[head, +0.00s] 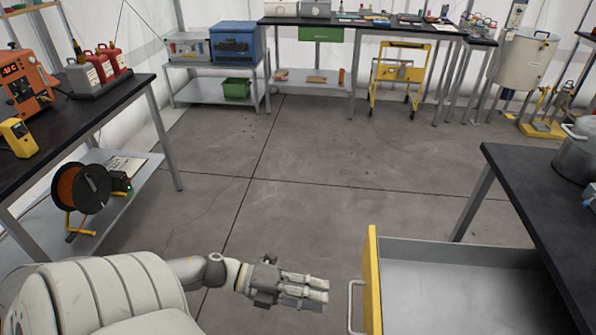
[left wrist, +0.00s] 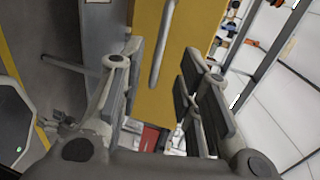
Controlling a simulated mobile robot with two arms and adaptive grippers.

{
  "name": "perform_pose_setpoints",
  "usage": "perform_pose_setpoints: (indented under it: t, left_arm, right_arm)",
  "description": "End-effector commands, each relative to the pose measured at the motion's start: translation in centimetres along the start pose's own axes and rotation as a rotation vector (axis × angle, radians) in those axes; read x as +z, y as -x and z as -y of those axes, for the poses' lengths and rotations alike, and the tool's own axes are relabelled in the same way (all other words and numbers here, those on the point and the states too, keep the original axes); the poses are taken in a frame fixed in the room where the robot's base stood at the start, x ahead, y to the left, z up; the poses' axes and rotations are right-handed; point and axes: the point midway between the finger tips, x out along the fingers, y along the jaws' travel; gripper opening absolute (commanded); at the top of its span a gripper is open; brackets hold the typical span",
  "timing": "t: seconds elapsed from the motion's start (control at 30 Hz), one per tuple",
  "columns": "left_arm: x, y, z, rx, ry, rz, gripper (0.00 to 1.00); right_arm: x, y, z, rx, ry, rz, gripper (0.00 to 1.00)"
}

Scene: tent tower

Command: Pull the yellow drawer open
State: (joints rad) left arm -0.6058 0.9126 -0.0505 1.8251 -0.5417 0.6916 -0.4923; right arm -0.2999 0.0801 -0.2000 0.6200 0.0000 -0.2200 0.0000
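The yellow drawer (head: 372,285) is at the lower right in the head view, pulled out from under a black-topped table, with its grey inside showing empty. Its pale bar handle (head: 351,306) is on the left-facing yellow front. My left gripper (head: 322,290) is just left of the handle, apart from it, and points toward the front. In the left wrist view, the gripper's fingers (left wrist: 160,62) are spread and empty. The handle (left wrist: 165,40) shows beyond the gap between them, against the yellow front (left wrist: 188,30). My right gripper is in neither view.
The black-topped table (head: 535,195) stands at the right with a metal pot (head: 577,150). Another workbench (head: 75,130) with a cable reel (head: 82,190) is at the left. The grey floor (head: 330,175) between them is clear. A yellow cart (head: 400,72) stands at the back.

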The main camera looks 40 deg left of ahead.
Motion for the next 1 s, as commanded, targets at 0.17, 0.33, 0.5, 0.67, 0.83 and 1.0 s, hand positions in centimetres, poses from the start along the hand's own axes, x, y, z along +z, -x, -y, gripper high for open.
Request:
perform_pose_setpoints:
  t: [0.17, 0.33, 0.5, 0.67, 0.83, 1.0]
  left_arm:
    - [-0.1, 2.3, -0.1, 0.001, 0.001, 0.0, 0.31]
    - [0.0, 3.4, 0.0, 0.001, 0.0, -0.001, 0.31]
    - [0.0, 3.6, 0.0, 0.0, -0.001, -0.001, 0.31]
    - [0.0, 3.6, 0.0, 0.0, -0.001, -0.001, 0.31]
    - [0.0, 3.6, 0.0, 0.0, -0.001, -0.001, 0.31]
    - [0.1, 3.6, -0.1, 0.001, 0.004, 0.005, 0.31]
  right_arm:
    - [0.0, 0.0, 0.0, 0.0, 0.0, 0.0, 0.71]
    - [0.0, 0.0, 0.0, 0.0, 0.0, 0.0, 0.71]
    - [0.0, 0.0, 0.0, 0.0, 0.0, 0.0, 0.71]
    - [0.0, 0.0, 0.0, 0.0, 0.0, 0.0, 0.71]
    - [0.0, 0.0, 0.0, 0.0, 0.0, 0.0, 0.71]
    - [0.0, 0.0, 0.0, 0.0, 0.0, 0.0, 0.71]
